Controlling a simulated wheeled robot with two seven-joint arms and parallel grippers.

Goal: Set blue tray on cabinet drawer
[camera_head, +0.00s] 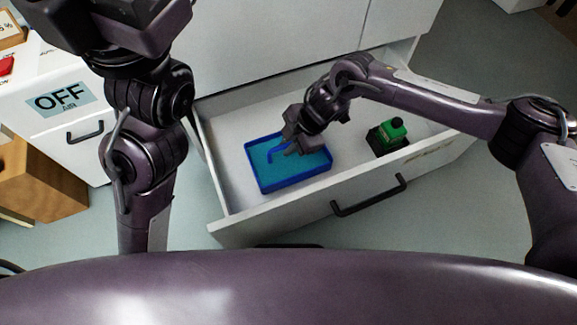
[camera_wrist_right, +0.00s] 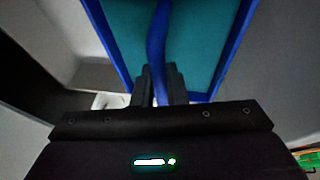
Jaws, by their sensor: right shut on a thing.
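The blue tray (camera_head: 263,180), with a teal floor and a blue handle, is inside the open cabinet drawer (camera_head: 232,206), toward its left part. It looks level; I cannot tell whether its underside touches the drawer floor. My right gripper (camera_head: 287,149) reaches in from the right and is shut on the tray's blue handle. In the right wrist view the fingers (camera_wrist_right: 158,88) close around the handle, with the teal floor of the tray (camera_wrist_right: 195,45) beyond. My left arm hangs at the left of the head view; its gripper cannot be made out.
A black and green object (camera_head: 388,137) stands in the drawer to the right of the tray. The drawer's front handle (camera_head: 369,195) faces me. A white cabinet with an OFF AIR sign (camera_head: 59,99) and a wooden box (camera_head: 40,178) are at the left.

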